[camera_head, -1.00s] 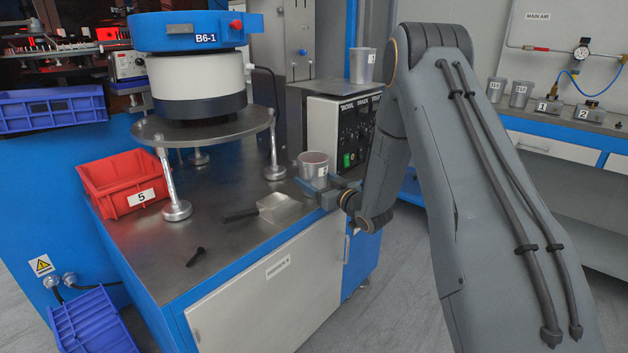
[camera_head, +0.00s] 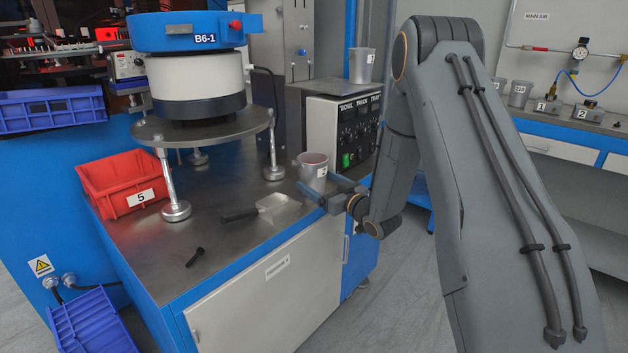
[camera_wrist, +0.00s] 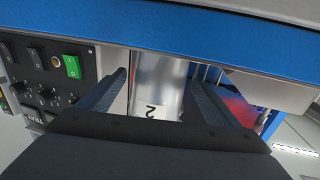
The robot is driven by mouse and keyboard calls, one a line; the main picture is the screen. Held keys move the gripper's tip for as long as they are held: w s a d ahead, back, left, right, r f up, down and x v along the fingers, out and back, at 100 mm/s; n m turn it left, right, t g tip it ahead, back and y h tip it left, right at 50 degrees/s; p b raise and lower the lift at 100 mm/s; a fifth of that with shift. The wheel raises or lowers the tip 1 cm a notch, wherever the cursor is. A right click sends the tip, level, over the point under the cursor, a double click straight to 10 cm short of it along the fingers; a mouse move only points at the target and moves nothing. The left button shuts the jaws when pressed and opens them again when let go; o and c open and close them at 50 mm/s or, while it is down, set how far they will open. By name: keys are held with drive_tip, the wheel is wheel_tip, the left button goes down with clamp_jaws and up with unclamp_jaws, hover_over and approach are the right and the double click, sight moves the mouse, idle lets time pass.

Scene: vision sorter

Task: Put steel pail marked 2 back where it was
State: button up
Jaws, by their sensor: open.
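The steel pail marked 2 (camera_head: 314,164) stands upright on the metal bench top, in front of the control box. In the wrist view the pail (camera_wrist: 158,85) appears between the two fingers, with its 2 label upside down. My gripper (camera_head: 318,184) is open at the bench's right edge, on the near side of the pail. In the wrist view my gripper (camera_wrist: 160,80) shows a gap between each finger and the pail's wall. Whether the fingertips reach past the pail's side cannot be told.
Another steel pail (camera_head: 362,66) stands on the control box (camera_head: 343,128). A scoop (camera_head: 272,208), a black bolt (camera_head: 195,257) and a red bin (camera_head: 122,180) are on the bench. The bowl feeder's round plate (camera_head: 203,128) stands on legs left of the pail.

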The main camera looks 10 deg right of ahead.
drive_tip(key=v, duration=0.9)
drive_tip(key=s+a+r+m+g+h, duration=0.1)
drive_tip(key=s+g, duration=0.4)
drive_tip(key=s, duration=0.7)
drive_tip(key=s+a+r+m+g+h, duration=0.1)
drive_tip(key=s+a+r+g+h, duration=0.2)
drive_tip(key=s, duration=0.9)
drive_tip(key=s+a+r+m+g+h, duration=0.2)
drive_tip(key=s+a+g, duration=0.3)
drive_tip(key=s, duration=0.8)
drive_tip(key=g+h, duration=0.1)
drive_tip(key=g, duration=0.2)
drive_tip(key=shift+a+r, duration=0.35)
drive_tip(key=shift+r, duration=0.05)
drive_tip(key=d+r+m+p, duration=0.1)
drive_tip(key=d+r+p, duration=0.3)
drive_tip(key=p, duration=0.8)
wheel_tip(320, 180, up, 2)
drive_tip(key=shift+s+d+r+h+p, duration=0.2)
drive_tip(key=shift+s+d+h+p, duration=0.1)
drive_tip(key=shift+s+p, duration=0.1)
